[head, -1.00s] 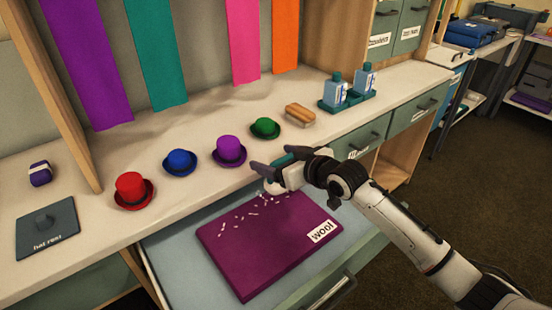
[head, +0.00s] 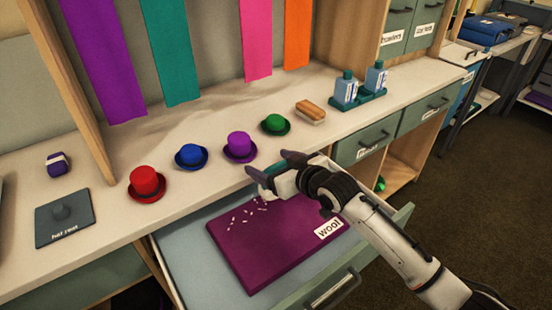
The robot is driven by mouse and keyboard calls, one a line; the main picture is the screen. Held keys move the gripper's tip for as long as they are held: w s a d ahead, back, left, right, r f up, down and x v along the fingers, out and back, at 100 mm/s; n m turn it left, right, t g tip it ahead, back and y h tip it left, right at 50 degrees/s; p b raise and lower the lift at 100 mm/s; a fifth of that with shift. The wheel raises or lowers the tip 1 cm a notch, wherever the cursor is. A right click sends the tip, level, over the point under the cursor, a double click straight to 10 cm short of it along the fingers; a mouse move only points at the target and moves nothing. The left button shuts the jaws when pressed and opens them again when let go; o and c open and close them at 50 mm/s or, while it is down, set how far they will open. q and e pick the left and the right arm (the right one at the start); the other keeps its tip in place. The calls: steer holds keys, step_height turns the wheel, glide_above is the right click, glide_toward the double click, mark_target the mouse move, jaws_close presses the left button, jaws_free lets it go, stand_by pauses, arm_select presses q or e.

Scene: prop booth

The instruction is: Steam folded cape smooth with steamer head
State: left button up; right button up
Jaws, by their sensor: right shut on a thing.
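The folded cape (head: 262,260) is a flat purple slab with a white "wool" label, lying in an open drawer. Small white specks are scattered on its upper left part. My right gripper (head: 270,170) is shut on a teal thing (head: 268,174) that looks like the steamer head. It is mostly hidden between the fingers, above the far edge of the cape near the counter's front edge. I cannot tell whether it touches the cape. My left gripper is not in view.
Red (head: 147,182), blue (head: 191,156), purple (head: 240,146) and green (head: 275,124) hats stand along the counter. A brush (head: 310,110) and blue bottles in a teal tray (head: 372,98) stand farther right. A "hat rest" plate (head: 50,228) lies left. The drawer front (head: 330,295) sticks out.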

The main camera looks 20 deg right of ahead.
steer(key=shift+s+a+r+p, duration=0.1)
steer(key=shift+s+a+p, duration=0.15)
steer(key=shift+a, duration=0.3)
steer(key=shift+s+a+r+p, duration=0.1)
steer(key=shift+a+p, duration=0.1)
steer(key=shift+a, duration=0.3)
steer(key=s+a+p, duration=0.3)
steer(key=s+a, duration=0.1)
steer(key=a, duration=0.7)
steer(key=shift+a, duration=0.35)
stand_by(0.6)
steer(key=shift+s, duration=0.15)
stand_by(1.2)
step_height(320, 180, up, 15)
steer(key=p, duration=0.5)
stand_by(0.6)
